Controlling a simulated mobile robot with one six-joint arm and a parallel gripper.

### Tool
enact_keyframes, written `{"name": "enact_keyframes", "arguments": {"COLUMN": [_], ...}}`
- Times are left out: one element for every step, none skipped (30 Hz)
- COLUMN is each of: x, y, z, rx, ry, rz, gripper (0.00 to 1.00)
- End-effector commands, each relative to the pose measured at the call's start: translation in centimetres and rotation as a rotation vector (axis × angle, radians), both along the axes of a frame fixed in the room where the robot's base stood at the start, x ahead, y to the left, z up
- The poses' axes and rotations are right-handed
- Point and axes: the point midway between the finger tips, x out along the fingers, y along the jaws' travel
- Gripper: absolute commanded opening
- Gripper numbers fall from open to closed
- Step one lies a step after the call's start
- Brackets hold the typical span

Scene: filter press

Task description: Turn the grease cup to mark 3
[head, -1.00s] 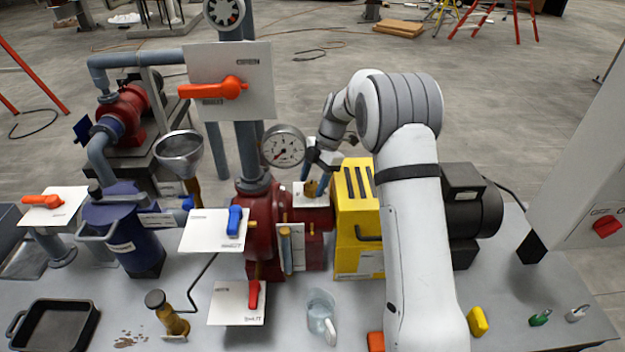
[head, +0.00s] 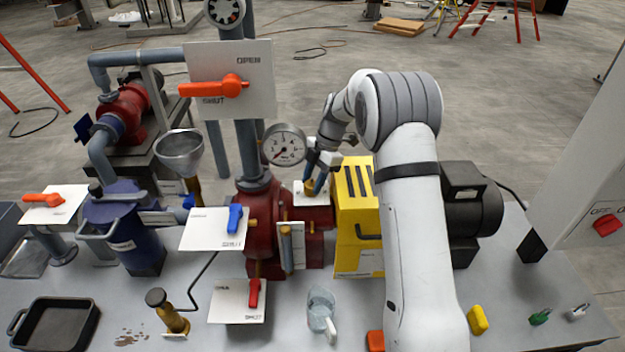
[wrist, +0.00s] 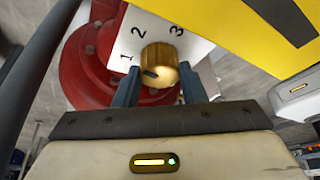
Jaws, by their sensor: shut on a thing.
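The brass grease cup (wrist: 162,64) stands on a white plate (wrist: 190,48) marked 1, 2 and 3 in the wrist view. A dark pointer mark on the cup's lower left side lies nearest mark 1, away from 3. My gripper (wrist: 160,88) has its two blue fingers on either side of the cup and is shut on it. In the head view the cup (head: 309,187) sits on top of the red pump housing (head: 262,215), with my gripper (head: 314,177) over it and partly hiding it.
A yellow guard (head: 352,240) stands close to the right of the cup. A pressure gauge (head: 284,145) and a vertical pipe (head: 250,150) are close on the left.

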Motion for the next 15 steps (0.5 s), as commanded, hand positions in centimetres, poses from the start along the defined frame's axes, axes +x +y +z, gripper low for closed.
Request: {"name": "enact_keyframes", "arguments": {"x": [0.03,0.03,0.03,0.03,0.03,0.02,0.01,-0.02,-0.04,-0.05,-0.05,-0.05,-0.06,-0.09,-0.13], "y": [-0.01,-0.02,-0.03,-0.03,-0.04,-0.05,-0.05,-0.05,-0.06,-0.07,-0.07,-0.09,-0.10,-0.10,-0.10], "z": [0.00,-0.02,-0.05,-0.07,-0.09,-0.12,-0.14,-0.19,-0.25,-0.29,-0.31,-0.32,-0.37,-0.41,-0.42], "rx": [0.001,0.000,0.000,0.001,0.000,0.001,0.001,0.001,0.001,0.001,0.002,0.002,0.002,0.001,0.002], "ry": [-0.001,-0.002,-0.002,-0.003,-0.002,-0.003,-0.003,-0.002,-0.002,-0.002,-0.003,-0.005,-0.005,-0.004,-0.004], "rz": [-0.005,-0.009,-0.016,-0.023,-0.031,-0.046,-0.059,-0.072,-0.094,-0.111,-0.132,-0.160,-0.184,-0.209,-0.243], "gripper": [0.14,0.14,0.14,0.14,0.14,0.14,0.14,0.14,0.14,0.14,0.14,0.14,0.14,0.14,0.14]}}
